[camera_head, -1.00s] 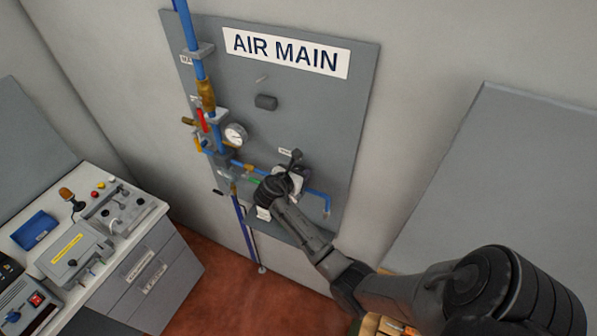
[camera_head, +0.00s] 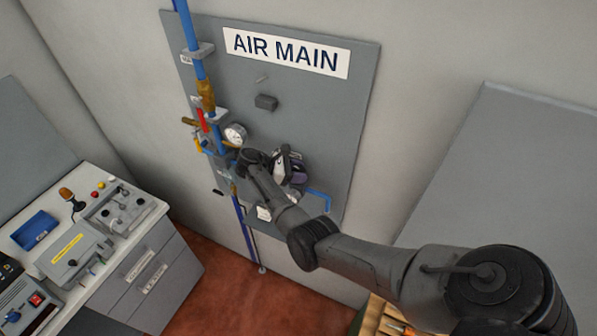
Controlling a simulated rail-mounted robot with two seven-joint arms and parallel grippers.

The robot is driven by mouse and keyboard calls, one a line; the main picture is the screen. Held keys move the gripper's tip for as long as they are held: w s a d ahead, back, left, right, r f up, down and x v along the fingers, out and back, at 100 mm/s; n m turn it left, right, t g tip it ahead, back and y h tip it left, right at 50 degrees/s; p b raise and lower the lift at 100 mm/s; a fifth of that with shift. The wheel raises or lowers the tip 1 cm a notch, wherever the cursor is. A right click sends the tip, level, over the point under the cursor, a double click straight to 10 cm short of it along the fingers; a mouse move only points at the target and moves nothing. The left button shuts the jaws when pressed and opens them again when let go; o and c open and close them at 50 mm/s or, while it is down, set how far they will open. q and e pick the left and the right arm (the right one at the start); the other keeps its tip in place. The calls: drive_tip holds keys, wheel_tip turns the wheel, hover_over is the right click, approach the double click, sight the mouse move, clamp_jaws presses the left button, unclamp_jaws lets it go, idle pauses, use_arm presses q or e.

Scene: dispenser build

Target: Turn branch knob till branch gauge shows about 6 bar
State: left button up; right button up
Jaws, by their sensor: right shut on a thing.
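My right arm reaches from the lower right to the panel. Its gripper (camera_head: 286,165) is at the branch fitting, right of the blue main pipe. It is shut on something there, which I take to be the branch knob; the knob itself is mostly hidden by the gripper. A dark purplish round part (camera_head: 298,172) shows beside the gripper. A white-faced round gauge (camera_head: 235,134) sits by the main pipe; its reading is too small to tell. No separate branch gauge can be made out. My left gripper is not in view.
The grey panel (camera_head: 330,110) carries the AIR MAIN sign (camera_head: 286,52). The blue main pipe (camera_head: 194,60) runs down its left side, with a red lever (camera_head: 202,119). A bench (camera_head: 150,215) with control boxes stands at the left. An open box (camera_head: 377,318) is at the bottom.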

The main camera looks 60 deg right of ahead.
drive_tip(key=shift+m+g+y, duration=0.4)
drive_tip(key=shift+m+y, duration=0.2)
drive_tip(key=shift+m+g, duration=0.3)
drive_tip(key=o, duration=0.9)
drive_tip(key=shift+o, duration=0.2)
